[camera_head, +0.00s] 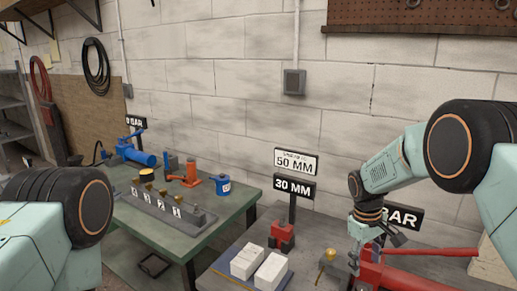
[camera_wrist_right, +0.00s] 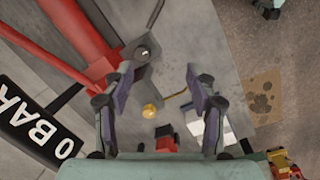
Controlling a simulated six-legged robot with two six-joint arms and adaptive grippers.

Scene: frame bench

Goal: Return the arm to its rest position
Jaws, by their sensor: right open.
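My right gripper (camera_head: 383,238) hangs over the right part of the grey bench, close to a red tool with a long handle (camera_head: 420,252). In the right wrist view its two fingers (camera_wrist_right: 160,78) stand apart with nothing held between them. The red tool (camera_wrist_right: 75,38) lies to the upper left there, with a grey metal end close to the left finger. I cannot tell whether they touch. A small brass knob (camera_wrist_right: 149,111) shows below, between the fingers. Of my left arm only a link shows at the left edge; its gripper is out of view.
A "BAR" sign (camera_head: 405,218) stands close behind the right gripper. White blocks (camera_head: 258,266), a red stand (camera_head: 282,236) and a brass-topped piece (camera_head: 328,254) occupy the grey bench. A green table (camera_head: 235,205) at left carries a blue pump (camera_head: 135,152) and a numbered rail (camera_head: 165,205).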

